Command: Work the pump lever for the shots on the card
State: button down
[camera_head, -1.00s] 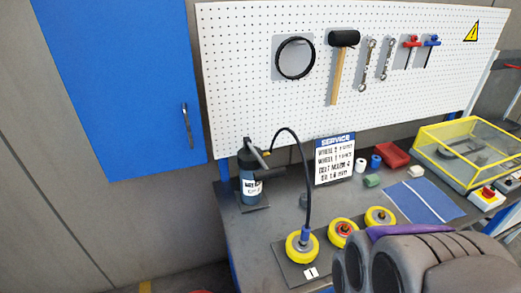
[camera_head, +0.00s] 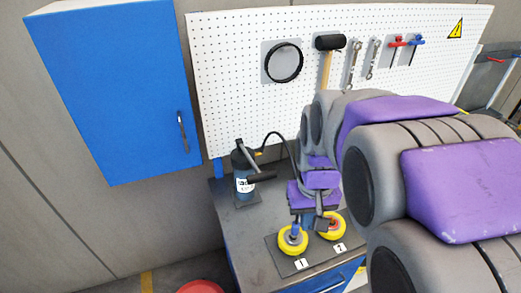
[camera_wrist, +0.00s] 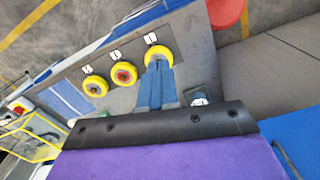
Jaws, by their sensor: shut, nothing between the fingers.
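The dark grease pump (camera_head: 244,182) stands at the back left of the bench, with a white label and a black-gripped lever (camera_head: 261,177) on its right side. A black hose (camera_head: 272,138) arches from it toward the yellow wheel tagged 1 (camera_head: 292,241). A second yellow wheel (camera_head: 334,224) sits beside it. All three wheels show in the wrist view, the nearest at the fingertips' end (camera_wrist: 158,52). My gripper (camera_wrist: 158,72) is shut and empty, in the air above the bench, apart from the lever. The service card is hidden behind my arm.
A white pegboard (camera_head: 230,80) with hanging tools stands behind the bench, beside a blue cabinet (camera_head: 110,90). A yellow-framed box (camera_wrist: 35,138) shows in the wrist view. A red round object (camera_head: 200,287) is on the floor. Bench space right of the pump is partly clear.

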jog(key=w+a+r+n+p, duration=0.1)
jog(key=w+a+r+p, duration=0.2)
jog(key=w, duration=0.4)
jog(key=w+a+r+n+t+p, duration=0.1)
jog(key=w+a+r+p, duration=0.2)
jog(key=w, duration=0.5)
jog(key=w+a+r+t+p, duration=0.1)
jog(key=w+a+r+p, duration=0.1)
jog(key=w, duration=0.5)
jog(key=shift+w+a+r+n+y+p, duration=0.35)
jog(key=shift+a+p, duration=0.3)
jog(key=shift+p, duration=0.45)
jog(key=f, duration=0.3)
jog(key=w+f+p, duration=0.1)
jog(key=f, duration=0.5)
jog(key=shift+w+a+p, duration=0.2)
jog(key=shift+w+p, duration=0.1)
jog(key=shift+p, duration=0.1)
jog(key=shift+s+d+f+p, duration=0.15)
jog(key=shift+s+f, duration=0.15)
jog(key=shift+f, duration=0.4)
jog(key=shift+s+d+f+p, duration=0.1)
jog(key=shift+s+f+p, duration=0.2)
jog(key=shift+f, duration=0.35)
jog(key=shift+s+d+f+p, duration=0.1)
jog(key=shift+s+f, duration=0.25)
jog(key=shift+f, duration=0.35)
jog(key=shift+f, duration=0.1)
